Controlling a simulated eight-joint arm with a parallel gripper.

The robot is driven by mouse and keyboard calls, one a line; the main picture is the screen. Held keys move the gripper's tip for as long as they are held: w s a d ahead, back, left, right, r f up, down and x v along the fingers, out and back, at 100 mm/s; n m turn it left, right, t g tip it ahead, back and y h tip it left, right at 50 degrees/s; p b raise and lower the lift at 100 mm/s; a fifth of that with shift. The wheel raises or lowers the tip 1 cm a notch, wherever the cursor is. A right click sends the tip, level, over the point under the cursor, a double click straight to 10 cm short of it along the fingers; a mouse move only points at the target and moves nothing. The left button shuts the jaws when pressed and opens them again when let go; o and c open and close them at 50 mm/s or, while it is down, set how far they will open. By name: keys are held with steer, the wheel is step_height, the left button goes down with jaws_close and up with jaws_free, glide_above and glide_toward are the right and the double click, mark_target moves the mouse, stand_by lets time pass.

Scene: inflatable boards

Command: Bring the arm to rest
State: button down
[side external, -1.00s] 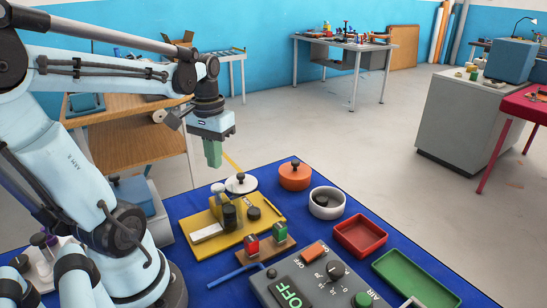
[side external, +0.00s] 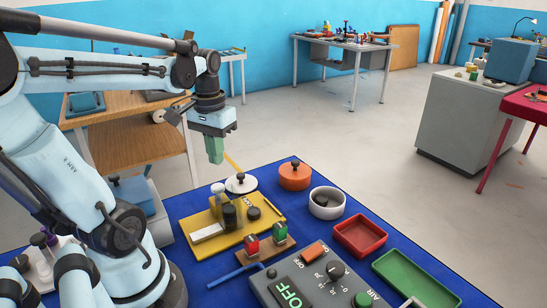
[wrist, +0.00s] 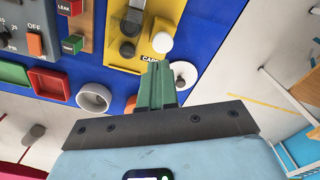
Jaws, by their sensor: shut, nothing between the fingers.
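My gripper (side external: 215,158) has green fingers and hangs above the far left edge of the blue work table (side external: 183,205). Its fingers are shut together with nothing between them. In the wrist view the gripper (wrist: 159,70) points toward the yellow board and the white round lid. The arm is bent over from the left, and the fingers are clear of everything on the table.
A wooden bench (side external: 135,148) stands behind the arm.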

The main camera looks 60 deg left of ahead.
steer(key=w+d+m+t, duration=0.3)
steer(key=d, duration=0.4)
steer(key=w+d+f+m+t, duration=0.1)
steer(key=w+d+m+t, duration=0.1)
steer(key=d, duration=0.6)
steer(key=shift+w+d+f+m+t, duration=0.2)
steer(key=shift+w+f+m+t, duration=0.25)
steer(key=shift+t, duration=0.55)
